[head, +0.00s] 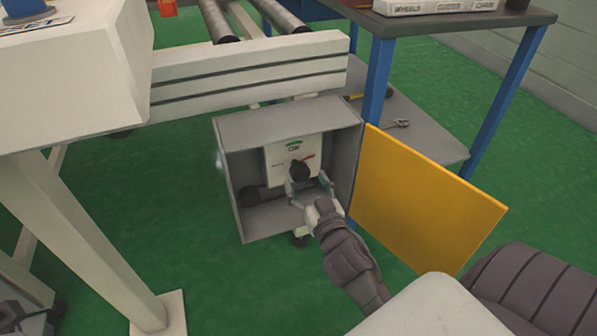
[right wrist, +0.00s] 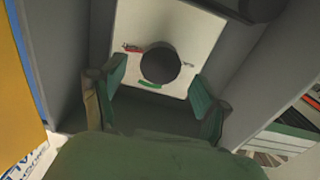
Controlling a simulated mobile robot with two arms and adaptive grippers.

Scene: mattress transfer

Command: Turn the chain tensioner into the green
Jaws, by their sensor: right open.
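The chain tensioner is a dark round knob (head: 299,171) on a white dial plate (head: 280,157) inside an open grey box (head: 228,160). The plate carries a green mark at the top and a red mark to the right in the head view. My right gripper (head: 309,184) is open at the box's opening, just in front of the knob. In the right wrist view the knob (right wrist: 160,63) lies between and beyond the two spread fingers (right wrist: 155,85); contact cannot be told. The green mark (right wrist: 149,85) and red mark (right wrist: 132,48) show beside it. My left gripper is not in view.
The box's yellow door (head: 425,200) stands open to the right, near my right arm. A conveyor with rollers (head: 285,17) is above and behind. A blue-legged table (head: 378,75) stands at the back right.

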